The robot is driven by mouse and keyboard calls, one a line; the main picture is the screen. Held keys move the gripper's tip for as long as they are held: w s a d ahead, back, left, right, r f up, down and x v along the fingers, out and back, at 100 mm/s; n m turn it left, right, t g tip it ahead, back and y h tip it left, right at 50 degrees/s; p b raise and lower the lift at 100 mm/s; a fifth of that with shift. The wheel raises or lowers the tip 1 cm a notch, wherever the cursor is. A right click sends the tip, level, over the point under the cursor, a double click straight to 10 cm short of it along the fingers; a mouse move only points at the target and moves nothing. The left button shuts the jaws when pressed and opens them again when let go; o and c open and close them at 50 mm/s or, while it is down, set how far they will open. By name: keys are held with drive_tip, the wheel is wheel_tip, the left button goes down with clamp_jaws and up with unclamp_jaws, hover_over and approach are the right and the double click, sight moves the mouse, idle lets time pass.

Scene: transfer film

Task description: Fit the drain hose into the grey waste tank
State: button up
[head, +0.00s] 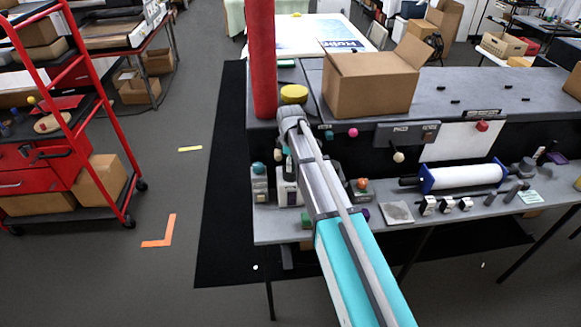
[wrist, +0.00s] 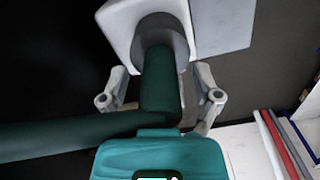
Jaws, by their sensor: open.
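In the wrist view, a dark green hose (wrist: 60,137) comes in from the left and bends up between the fingers of my gripper (wrist: 160,98). The fingers stand apart, one on each side of the hose, and I see no clear grip on it. The hose's upper end meets a dark grey round collar on a pale grey box (wrist: 121,32), which looks like the waste tank. The hose looks seated in the collar, but how deep is hidden. In the head view my arm reaches to the bench front, with small white and grey containers (head: 287,192) beside its end; hose and fingers are not clear there.
A red upright column (head: 262,60) stands close left of my arm's end. A cardboard box (head: 370,83) and a yellow round item (head: 294,94) sit on the bench top. A white roller with blue ends (head: 462,177) lies right on the lower shelf.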

idle(0.4)
clamp_jaws()
